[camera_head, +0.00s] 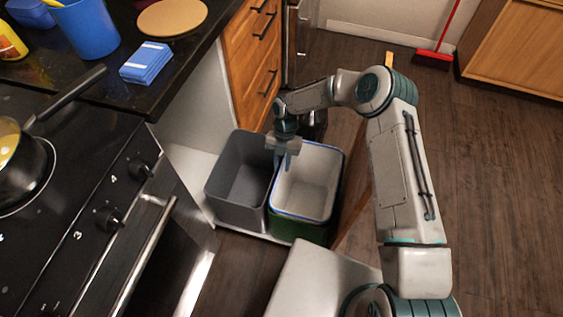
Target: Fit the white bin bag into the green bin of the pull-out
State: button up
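The green bin (298,231) stands at the right of the pull-out, and its green outer wall shows low at the front. The white bin bag (308,180) lines its inside, with a blue edge running around the rim. The bag appears spread open over most of the opening. My gripper (284,164) points down at the back left corner of the green bin, over or at the rim beside the grey bin. The fingers are small and partly merge with the rim, so I cannot tell whether they are open or hold the bag's edge.
A grey bin (240,178) stands directly left of the green one, open and seemingly empty. Wooden drawers (252,62) rise behind, and the stove (75,200) is at the left. A pull-out door edge (354,205) is at the right.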

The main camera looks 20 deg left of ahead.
jog(key=shift+r+p, duration=0.85)
jog(key=shift+p, duration=0.2)
jog(key=v, duration=1.1)
jog(key=shift+w+r, duration=0.2)
